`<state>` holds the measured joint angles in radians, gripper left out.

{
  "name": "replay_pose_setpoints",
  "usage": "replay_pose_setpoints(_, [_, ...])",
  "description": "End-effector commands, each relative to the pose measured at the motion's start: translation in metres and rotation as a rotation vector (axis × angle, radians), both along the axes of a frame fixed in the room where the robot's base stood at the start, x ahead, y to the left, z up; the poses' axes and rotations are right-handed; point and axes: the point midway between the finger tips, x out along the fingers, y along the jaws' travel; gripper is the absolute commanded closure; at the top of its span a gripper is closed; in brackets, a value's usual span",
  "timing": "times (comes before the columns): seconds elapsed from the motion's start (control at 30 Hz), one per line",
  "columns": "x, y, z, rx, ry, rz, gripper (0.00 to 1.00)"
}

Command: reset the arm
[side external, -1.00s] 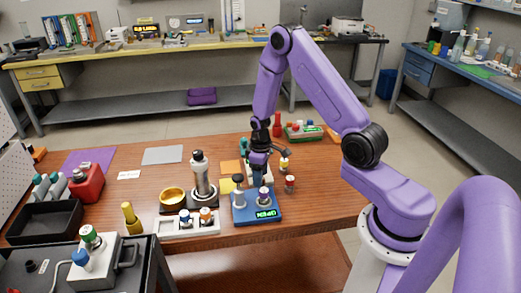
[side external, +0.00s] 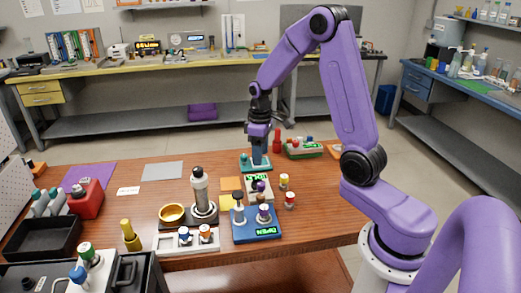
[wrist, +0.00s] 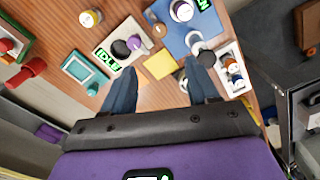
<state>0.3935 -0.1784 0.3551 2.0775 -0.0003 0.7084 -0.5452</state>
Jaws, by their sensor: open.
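My gripper (side external: 259,162) hangs above the table's far side, fingers pointing down. In the wrist view its two dark blue fingers (wrist: 163,85) stand wide apart with nothing held between them. Below it in the side view are a teal device (side external: 245,166) and a pale device (side external: 254,199) with a green display, which reads IDLE in the wrist view (wrist: 106,69). Nearer the front is a blue device (side external: 268,239) with a green OPEN display and small capped vials on it. My arm is raised and bent above the table.
A white rack (side external: 172,248) with two vials, a gold bowl (side external: 172,214) and a dark-topped cylinder (side external: 199,187) stand left of the blue device. Yellow-capped (side external: 284,181) and red-capped (side external: 290,200) vials stand right. A grey pad (side external: 162,171) lies farther left. The air around my gripper looks clear.

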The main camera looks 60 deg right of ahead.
Motion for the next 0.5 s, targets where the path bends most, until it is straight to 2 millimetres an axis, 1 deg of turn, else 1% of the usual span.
replay_pose_setpoints(0.1, [0.0, 0.0, 0.0059, 0.0, 0.0, 0.0, 0.41])
replay_pose_setpoints(0.43, [-0.0003, 0.0002, 0.0069, 0.0, 0.0, 0.0, 0.41])
replay_pose_setpoints(0.5, [-0.0007, 0.0028, 0.0077, 0.0, 0.0, 0.006, 0.41])
